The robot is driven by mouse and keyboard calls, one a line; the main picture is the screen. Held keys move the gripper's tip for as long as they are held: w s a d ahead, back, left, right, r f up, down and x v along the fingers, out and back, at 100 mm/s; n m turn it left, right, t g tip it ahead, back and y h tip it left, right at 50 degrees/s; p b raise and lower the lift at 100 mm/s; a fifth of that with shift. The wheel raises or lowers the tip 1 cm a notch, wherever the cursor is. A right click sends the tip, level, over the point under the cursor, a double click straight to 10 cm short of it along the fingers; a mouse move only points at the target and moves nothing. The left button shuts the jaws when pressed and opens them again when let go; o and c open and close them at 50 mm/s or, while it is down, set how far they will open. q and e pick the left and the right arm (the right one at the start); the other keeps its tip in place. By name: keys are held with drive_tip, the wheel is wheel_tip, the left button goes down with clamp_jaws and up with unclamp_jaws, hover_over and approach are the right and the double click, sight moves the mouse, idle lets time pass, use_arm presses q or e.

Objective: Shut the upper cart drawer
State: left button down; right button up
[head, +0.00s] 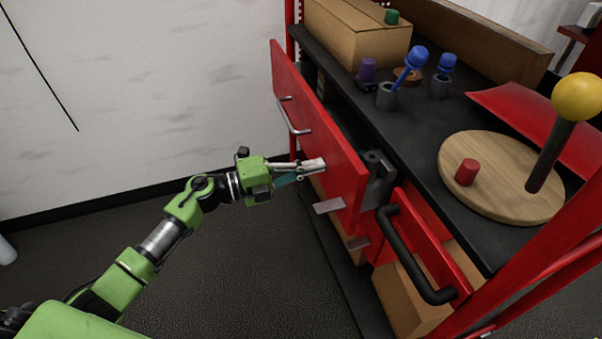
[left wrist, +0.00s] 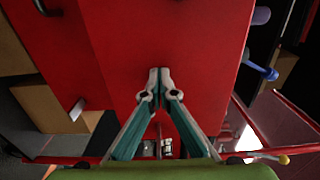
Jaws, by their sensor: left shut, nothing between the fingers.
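The upper cart drawer's red front (head: 335,150) stands out from the red cart, with a dark gap between it and the black cart top. A metal bar handle (head: 292,118) is on the front. My left gripper (head: 322,165) is shut and empty, with its fingertips at the drawer front, right of the handle. In the left wrist view the closed fingertips (left wrist: 161,75) point at the plain red drawer front (left wrist: 195,40). They look very close to it; I cannot tell if they touch. My right gripper is not in view.
The cart top (head: 400,130) carries a cardboard box (head: 355,38), blue-handled tools in cups and a round wooden board (head: 480,185). A black handle (head: 405,250) juts out at the right. Dark floor (head: 240,270) is clear left of the cart, before a white wall (head: 140,90).

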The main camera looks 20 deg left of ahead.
sight(360, 154)
use_arm(q)
drive_tip(key=x, duration=0.8)
drive_tip(key=shift+w, duration=0.1)
drive_tip(key=shift+w+d, duration=0.4)
drive_tip(key=shift+d, duration=0.15)
drive_tip(key=shift+w+d, duration=0.15)
drive_tip(key=shift+d, duration=0.1)
drive_tip(key=shift+r, duration=0.1)
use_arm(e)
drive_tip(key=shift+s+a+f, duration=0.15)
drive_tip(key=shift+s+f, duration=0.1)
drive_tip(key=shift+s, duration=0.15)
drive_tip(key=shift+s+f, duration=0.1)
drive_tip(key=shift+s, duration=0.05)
